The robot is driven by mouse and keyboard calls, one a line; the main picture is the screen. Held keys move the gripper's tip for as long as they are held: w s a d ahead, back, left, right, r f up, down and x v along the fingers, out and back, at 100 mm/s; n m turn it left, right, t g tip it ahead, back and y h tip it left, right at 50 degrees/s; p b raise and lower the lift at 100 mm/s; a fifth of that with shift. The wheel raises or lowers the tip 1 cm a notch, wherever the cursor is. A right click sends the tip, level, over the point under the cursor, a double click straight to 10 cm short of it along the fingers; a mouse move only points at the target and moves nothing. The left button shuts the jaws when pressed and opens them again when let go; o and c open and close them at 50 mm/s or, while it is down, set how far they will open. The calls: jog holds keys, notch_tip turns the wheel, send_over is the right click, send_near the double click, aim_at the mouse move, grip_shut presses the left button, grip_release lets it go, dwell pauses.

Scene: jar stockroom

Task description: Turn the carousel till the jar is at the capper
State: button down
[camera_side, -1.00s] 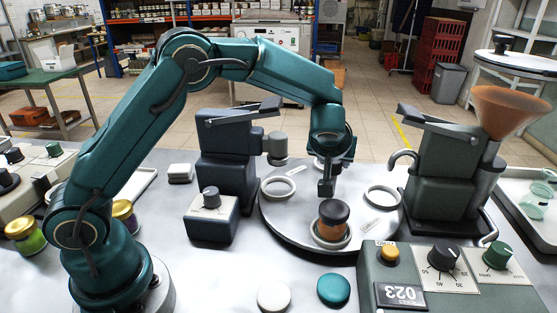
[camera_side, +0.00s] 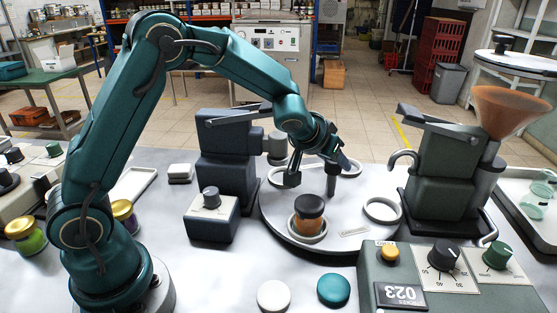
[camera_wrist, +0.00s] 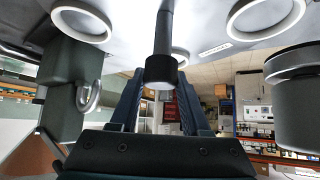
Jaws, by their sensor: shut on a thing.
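The jar (camera_side: 309,207), orange-brown with a dark lid, stands upright in a ring seat at the front of the round grey carousel (camera_side: 280,222), left of centre. The capper (camera_side: 226,150) is the dark machine at the carousel's back left, its round head (camera_side: 277,145) over the rim. The jar is apart from it. My gripper (camera_side: 314,170) is above the middle of the carousel. In the wrist view my gripper (camera_wrist: 160,82) is shut on a grey post with a black end (camera_wrist: 161,68), which stands between its fingers. The exact finger contact is hard to see.
A filler with an orange funnel (camera_side: 508,108) stands at the carousel's right. A control box (camera_side: 400,260) is at front right and a small knob box (camera_side: 211,218) at left. White (camera_side: 273,296) and teal (camera_side: 333,290) discs lie in front.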

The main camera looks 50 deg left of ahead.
jog(key=shift+c, duration=1.9)
grip_release()
jog(key=shift+v, duration=2.6)
